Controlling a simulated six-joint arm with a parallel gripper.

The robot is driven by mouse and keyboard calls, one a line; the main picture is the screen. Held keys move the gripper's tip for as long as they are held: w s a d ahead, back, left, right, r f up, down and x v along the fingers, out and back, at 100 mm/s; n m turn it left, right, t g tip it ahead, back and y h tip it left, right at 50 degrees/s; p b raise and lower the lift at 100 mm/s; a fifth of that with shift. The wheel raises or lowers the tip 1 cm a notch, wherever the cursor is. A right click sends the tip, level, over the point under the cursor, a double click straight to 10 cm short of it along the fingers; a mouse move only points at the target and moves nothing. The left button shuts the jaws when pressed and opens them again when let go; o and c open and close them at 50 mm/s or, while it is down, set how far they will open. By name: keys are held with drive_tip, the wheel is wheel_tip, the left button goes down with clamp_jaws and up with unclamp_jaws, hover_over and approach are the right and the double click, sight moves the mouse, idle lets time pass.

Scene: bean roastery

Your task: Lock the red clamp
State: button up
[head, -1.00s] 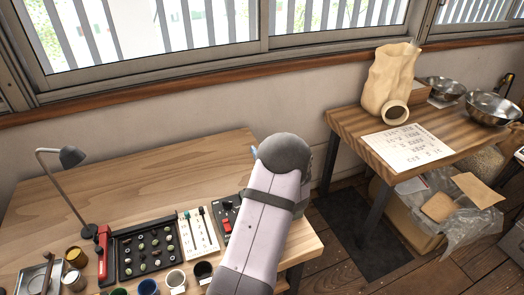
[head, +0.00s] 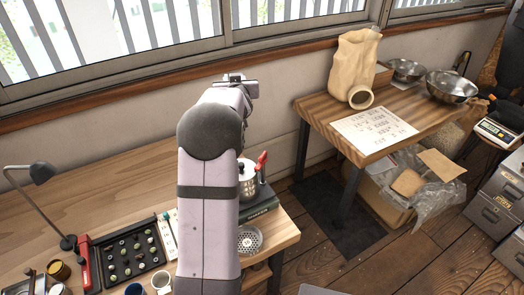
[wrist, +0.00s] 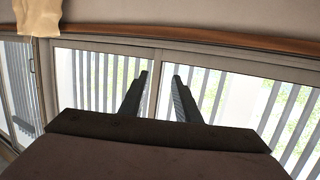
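A red upright handle (head: 261,163) stands just right of my arm in the head view, beside a white lidded pot (head: 247,180) on a dark block (head: 260,203). It may be the red clamp; my arm hides part of this area. Another red, long device (head: 84,268) lies left of the black tray, and I cannot tell if it is a clamp. My gripper (head: 238,80) is raised high above the table, away from both red things. The wrist view shows its two fingers (wrist: 161,76) apart with nothing between them, facing the window.
A black tray (head: 104,283) with several small pieces and a desk lamp (head: 40,173) are on the left of the table (head: 110,190). A perforated round metal plate (head: 249,241) lies near the right edge. A second table holds a paper bag (head: 352,65), a sheet and metal bowls.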

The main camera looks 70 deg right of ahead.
drive_tip(key=s+a+f+m+g+y, duration=0.1)
drive_tip(key=s+f+m+g+y, duration=0.25)
drive_tip(key=s+f, duration=0.25)
drive_tip(key=m+g+y, duration=0.3)
drive_tip(key=g+y, duration=0.1)
drive_tip(key=y, duration=0.2)
approach(263, 154)
drive_tip(key=shift+p+x, duration=1.35)
drive_tip(key=shift+x, duration=2.65)
drive_tip(key=shift+s, duration=0.1)
drive_tip(key=shift+c, duration=0.6)
clamp_jaws()
